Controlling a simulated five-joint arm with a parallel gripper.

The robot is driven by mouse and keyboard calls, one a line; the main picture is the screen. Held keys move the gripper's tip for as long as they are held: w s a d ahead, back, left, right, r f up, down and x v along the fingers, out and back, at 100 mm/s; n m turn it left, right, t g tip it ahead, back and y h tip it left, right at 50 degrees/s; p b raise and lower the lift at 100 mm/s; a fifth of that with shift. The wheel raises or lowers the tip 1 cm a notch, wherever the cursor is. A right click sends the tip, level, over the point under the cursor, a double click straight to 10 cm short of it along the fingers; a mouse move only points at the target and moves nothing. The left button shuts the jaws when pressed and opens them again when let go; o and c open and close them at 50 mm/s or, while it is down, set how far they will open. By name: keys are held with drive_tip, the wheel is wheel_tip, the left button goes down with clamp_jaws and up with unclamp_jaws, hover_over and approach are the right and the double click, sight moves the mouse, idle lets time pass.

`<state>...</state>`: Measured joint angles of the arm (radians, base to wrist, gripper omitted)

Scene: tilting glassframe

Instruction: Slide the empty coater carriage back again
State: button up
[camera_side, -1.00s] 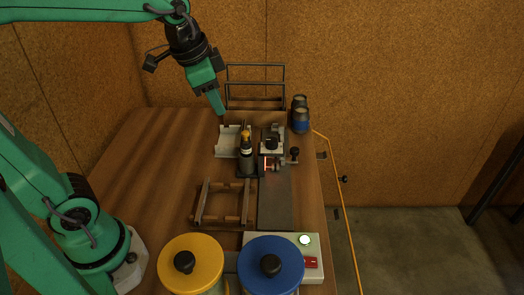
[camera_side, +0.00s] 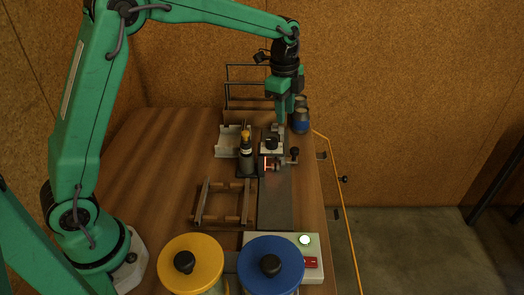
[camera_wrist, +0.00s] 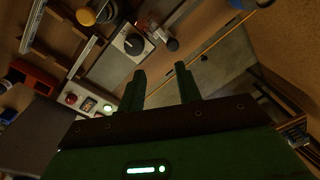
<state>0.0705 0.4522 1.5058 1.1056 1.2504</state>
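The coater carriage (camera_side: 272,146), a pale block with a black knob, appears to be the unit at the far end of the dark grey track (camera_side: 275,208). My gripper (camera_side: 281,121) points down just above and behind it; whether they touch cannot be told. In the wrist view my gripper (camera_wrist: 159,70) has its two green fingers apart, with nothing seen between them. A pale plate with a black knob (camera_wrist: 134,44) lies beyond the fingertips there; I cannot tell whether it is the carriage.
A wooden frame (camera_side: 222,203), yellow lid (camera_side: 190,263), blue lid (camera_side: 270,264) and control box (camera_side: 311,245) are nearer. Blue jars (camera_side: 300,121) and a wire rack (camera_side: 253,101) are behind. The table's left is clear.

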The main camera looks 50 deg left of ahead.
sight(295, 149)
drive_tip(key=w+f+m, duration=0.1)
drive_tip(key=f, duration=0.1)
drive_tip(key=w+f+m, duration=0.1)
drive_tip(key=f, duration=0.1)
drive_tip(key=w+d+f, duration=0.1)
drive_tip(key=w+f, duration=0.1)
drive_tip(key=shift+m+g, duration=0.4)
drive_tip(key=shift+f, duration=0.15)
drive_tip(key=shift+f, duration=3.75)
clamp_jaws()
